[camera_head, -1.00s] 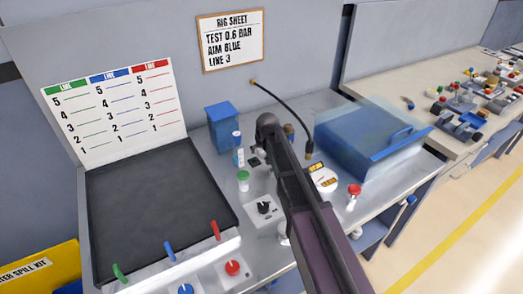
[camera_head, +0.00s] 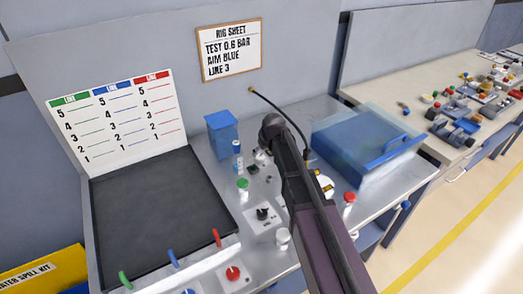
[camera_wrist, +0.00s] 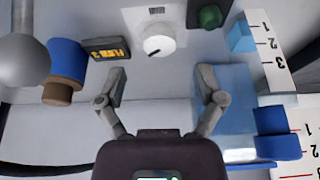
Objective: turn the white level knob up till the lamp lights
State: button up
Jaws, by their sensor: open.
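The white knob (camera_wrist: 159,40) sits on a light plate with small markings, at the top middle of the wrist view. A dark line shows on its face. My gripper (camera_wrist: 161,86) is open and empty, its two fingers spread wide. The knob lies between and beyond the fingertips, apart from them. A dark green round piece (camera_wrist: 210,17) is to the knob's right; I cannot tell whether it is a lamp or whether it is lit. In the head view my arm hides much of this part of the bench, and the fingers cannot be made out.
An amber display (camera_wrist: 105,48) and a blue cylinder (camera_wrist: 68,60) stand left of the knob in the wrist view. In the head view, a black knob (camera_head: 262,213), a green-capped bottle (camera_head: 243,186), a blue box (camera_head: 222,135) and a blue lidded bin (camera_head: 365,140) crowd the bench.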

jog(key=p+v, duration=0.8)
jog(key=v, duration=0.1)
jog(key=s+d+f+m+g+h, duration=0.1)
jog(key=s+d+m, duration=0.4)
jog(key=s+d, duration=1.1)
jog(key=shift+d+f+g+h+b, duration=0.35)
jog(key=shift+g+h, duration=0.15)
jog(key=shift+g, duration=0.5)
jog(key=shift+m+g, duration=0.5)
jog(key=shift+m, duration=0.2)
jog(key=s+d, duration=0.2)
jog(key=s, duration=0.1)
jog(key=s+d, duration=0.1)
jog(key=shift+s+d, duration=0.1)
jog(key=shift+s, duration=0.3)
